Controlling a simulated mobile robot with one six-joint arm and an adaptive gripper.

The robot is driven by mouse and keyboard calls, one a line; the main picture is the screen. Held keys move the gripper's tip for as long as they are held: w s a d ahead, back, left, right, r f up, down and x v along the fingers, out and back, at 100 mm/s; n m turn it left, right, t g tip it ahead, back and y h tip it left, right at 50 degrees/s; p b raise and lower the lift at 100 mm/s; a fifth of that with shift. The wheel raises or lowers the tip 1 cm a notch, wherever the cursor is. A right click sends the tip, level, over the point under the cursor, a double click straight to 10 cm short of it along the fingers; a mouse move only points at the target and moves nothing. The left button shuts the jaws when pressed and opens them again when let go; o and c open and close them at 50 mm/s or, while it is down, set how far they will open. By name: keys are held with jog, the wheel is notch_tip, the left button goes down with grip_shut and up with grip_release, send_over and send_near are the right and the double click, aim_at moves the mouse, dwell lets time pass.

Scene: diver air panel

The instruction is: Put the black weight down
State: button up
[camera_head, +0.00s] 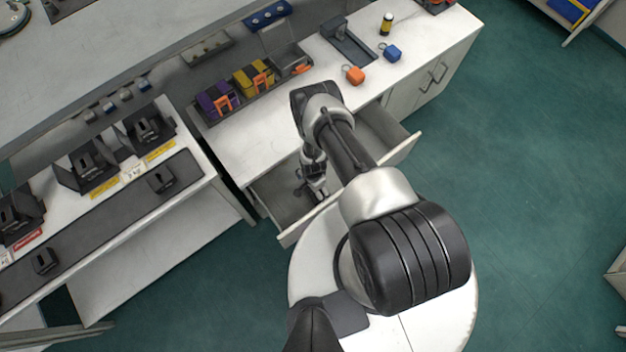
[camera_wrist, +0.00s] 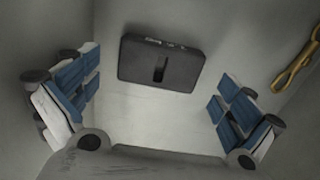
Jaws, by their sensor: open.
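A black block (camera_wrist: 160,65), which looks like the black weight, lies on the pale floor of an open drawer (camera_head: 284,207) in the wrist view. It is flat, with a raised bar or slot in its middle. My gripper (camera_head: 319,188) reaches down into the drawer. In the wrist view my gripper (camera_wrist: 155,95) is open, with its blue-padded fingers wide apart and nothing between the pads. The block is beyond the fingers and apart from both. In the head view my arm and gripper hide much of the drawer, and the block cannot be made out surely.
A yellow metal item (camera_wrist: 299,62) lies at the drawer's right side. A second drawer (camera_head: 385,135) stands open to the right. Similar black blocks (camera_head: 162,180) sit on the left bench.

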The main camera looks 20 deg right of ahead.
notch_tip(320, 180, up, 10)
jog(key=p, duration=0.3)
jog(key=shift+f, duration=0.15)
